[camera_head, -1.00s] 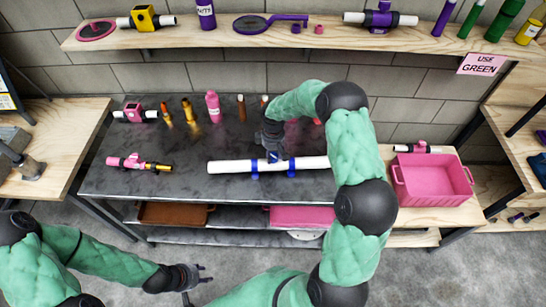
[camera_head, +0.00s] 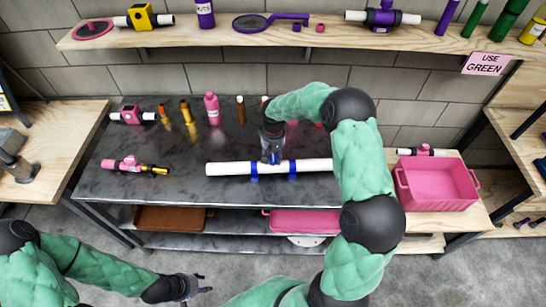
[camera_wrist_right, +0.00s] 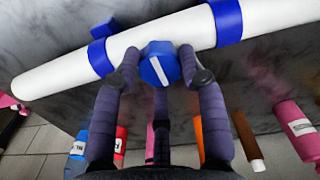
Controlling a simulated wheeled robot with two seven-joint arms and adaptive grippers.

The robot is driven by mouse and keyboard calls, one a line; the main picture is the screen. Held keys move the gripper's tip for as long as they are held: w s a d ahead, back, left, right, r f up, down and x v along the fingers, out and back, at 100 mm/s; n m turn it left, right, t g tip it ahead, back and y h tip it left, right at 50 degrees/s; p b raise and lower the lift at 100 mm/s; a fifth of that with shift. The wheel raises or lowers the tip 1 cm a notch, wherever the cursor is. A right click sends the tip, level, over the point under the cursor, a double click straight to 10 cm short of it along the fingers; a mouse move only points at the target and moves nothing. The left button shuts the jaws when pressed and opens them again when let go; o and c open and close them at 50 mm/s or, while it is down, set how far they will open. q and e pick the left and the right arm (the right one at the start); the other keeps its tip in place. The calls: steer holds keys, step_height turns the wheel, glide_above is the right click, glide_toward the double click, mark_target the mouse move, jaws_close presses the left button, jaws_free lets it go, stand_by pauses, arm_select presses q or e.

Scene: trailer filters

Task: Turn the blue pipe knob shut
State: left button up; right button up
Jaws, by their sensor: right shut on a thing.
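A long white pipe (camera_head: 320,165) with blue bands (camera_head: 254,168) lies across the front of the dark table. The blue knob (camera_wrist_right: 160,64) with a white line on its face stands at the pipe between the two bands. My right gripper (camera_wrist_right: 163,75) is shut on the knob, one finger on each side of it. In the head view my right gripper (camera_head: 272,150) comes down at the pipe from behind and partly hides the knob. My left gripper (camera_head: 190,287) hangs low over the floor in front of the table, away from the pipe; its fingers look apart and empty.
Bottles, including a pink one (camera_head: 212,108), stand at the table's back. A pink valve piece (camera_head: 130,163) lies left of the pipe. A pink crate (camera_head: 436,185) stands right on a wooden table. A shelf (camera_head: 280,37) with tools runs above.

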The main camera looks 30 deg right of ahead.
mark_target(274, 158)
stand_by(0.4)
steer(key=o, duration=1.2)
steer(key=shift+c, duration=0.2)
steer(key=shift+r, duration=0.1)
step_height(274, 158, up, 12)
steer(key=shift+f, duration=0.2)
